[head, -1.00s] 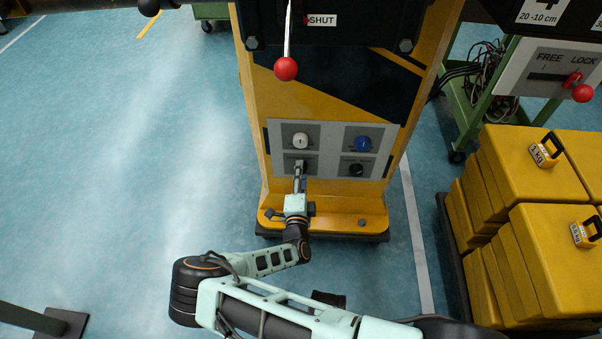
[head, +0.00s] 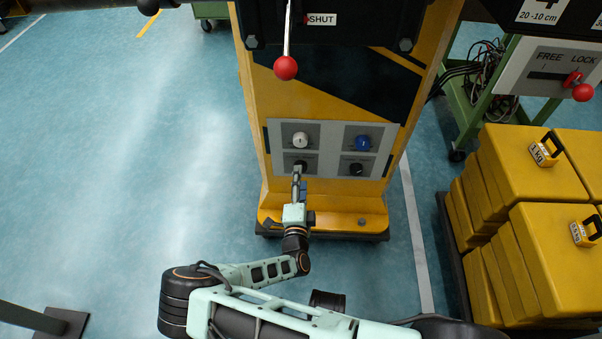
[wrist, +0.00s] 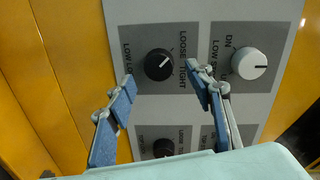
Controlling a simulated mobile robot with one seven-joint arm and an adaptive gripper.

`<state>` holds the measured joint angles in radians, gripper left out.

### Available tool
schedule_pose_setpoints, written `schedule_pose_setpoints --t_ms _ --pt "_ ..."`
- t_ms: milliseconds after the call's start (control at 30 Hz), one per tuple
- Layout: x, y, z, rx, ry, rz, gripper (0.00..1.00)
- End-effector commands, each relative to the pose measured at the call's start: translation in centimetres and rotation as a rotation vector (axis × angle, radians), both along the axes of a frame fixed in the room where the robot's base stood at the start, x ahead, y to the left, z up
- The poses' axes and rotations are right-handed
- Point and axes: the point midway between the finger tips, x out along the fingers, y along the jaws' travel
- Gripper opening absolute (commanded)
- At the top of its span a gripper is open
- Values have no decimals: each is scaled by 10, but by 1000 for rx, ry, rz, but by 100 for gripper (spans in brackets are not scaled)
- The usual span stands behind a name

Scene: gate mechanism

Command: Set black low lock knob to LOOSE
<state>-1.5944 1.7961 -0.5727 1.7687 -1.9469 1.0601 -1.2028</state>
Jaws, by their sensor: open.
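The black low lock knob (wrist: 158,64) is on a grey panel in the wrist view, with LOOSE and TIGHT printed to its right. In the head view the knob (head: 300,164) is at the panel's lower left, partly hidden by my gripper (head: 299,174). In the wrist view my gripper (wrist: 161,75) is open, with one blue-padded finger on each side of the knob. Gaps show between the fingers and the knob, and I see no contact.
A white knob (head: 300,140) is above the low lock knob, a blue knob (head: 363,143) is at upper right and another black knob (head: 357,169) at lower right. A red-balled lever (head: 286,68) hangs above the panel. Yellow weights (head: 535,165) stand at right. Floor at left is clear.

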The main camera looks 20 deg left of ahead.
Motion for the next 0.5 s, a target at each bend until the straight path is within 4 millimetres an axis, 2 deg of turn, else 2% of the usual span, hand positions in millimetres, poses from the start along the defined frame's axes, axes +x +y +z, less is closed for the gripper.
schedule_pose_setpoints --t_ms 100,233,400,500 --pt "-27 -6 1 -1 2 2 48" --pt "-52 -12 3 0 1 1 48" --pt "-75 -18 5 1 1 0 48" --pt "-80 -20 6 1 0 -1 48"
